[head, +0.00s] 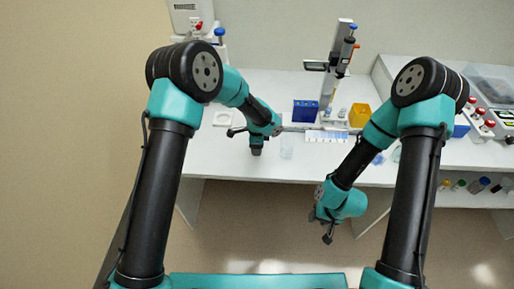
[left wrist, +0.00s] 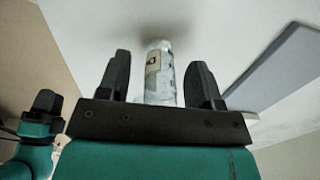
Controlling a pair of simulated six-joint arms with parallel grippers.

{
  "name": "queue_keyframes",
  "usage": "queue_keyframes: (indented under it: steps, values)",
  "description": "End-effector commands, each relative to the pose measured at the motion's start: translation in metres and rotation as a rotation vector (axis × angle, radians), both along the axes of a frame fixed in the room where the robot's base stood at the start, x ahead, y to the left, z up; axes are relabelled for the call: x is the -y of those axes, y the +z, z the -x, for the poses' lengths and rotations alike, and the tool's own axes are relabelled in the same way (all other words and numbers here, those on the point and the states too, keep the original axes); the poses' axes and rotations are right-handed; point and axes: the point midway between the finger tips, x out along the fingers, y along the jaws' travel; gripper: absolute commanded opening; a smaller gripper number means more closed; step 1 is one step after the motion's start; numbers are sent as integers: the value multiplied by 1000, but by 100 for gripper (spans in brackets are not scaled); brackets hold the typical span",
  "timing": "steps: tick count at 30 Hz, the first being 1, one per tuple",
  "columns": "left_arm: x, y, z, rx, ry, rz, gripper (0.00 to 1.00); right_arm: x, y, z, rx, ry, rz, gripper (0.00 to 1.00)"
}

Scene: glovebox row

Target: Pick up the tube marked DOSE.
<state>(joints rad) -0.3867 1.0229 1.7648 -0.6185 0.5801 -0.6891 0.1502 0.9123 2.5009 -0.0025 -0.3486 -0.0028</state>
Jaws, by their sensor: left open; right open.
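A clear, whitish tube (left wrist: 160,78) with a patterned label shows in the left wrist view. It stands between the two black fingers of my left gripper (left wrist: 160,60), which are apart, with gaps on both sides. I cannot read its mark, so I cannot tell if it says DOSE. In the head view my left gripper (head: 257,150) is low over the front of the white bench. A clear vessel (head: 286,148) is just right of it; I cannot tell if it is the same tube. My right gripper (head: 328,238) is open and empty, in front of the bench edge.
On the white bench (head: 270,88) are a blue box (head: 306,111), a yellow box (head: 359,116), a tall stand (head: 336,65), a pale blue-white strip (head: 326,136) and a white plate (head: 223,118). Several coloured caps (head: 459,184) line the lower right. The floor in front is clear.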

Motion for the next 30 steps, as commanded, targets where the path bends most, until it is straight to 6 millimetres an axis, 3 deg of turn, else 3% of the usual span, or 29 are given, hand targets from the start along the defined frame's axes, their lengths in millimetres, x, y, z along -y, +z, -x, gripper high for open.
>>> queue_keyframes:
  steps: [9,25,30]
  values:
    - [0,0,0,0,0,0,59,0,0,0,0,0,0,43]
    - [0,0,0,0,0,0,8,0,0,0,0,0,0,43]
    - [0,0,0,0,0,0,7,0,0,0,0,0,0,43]
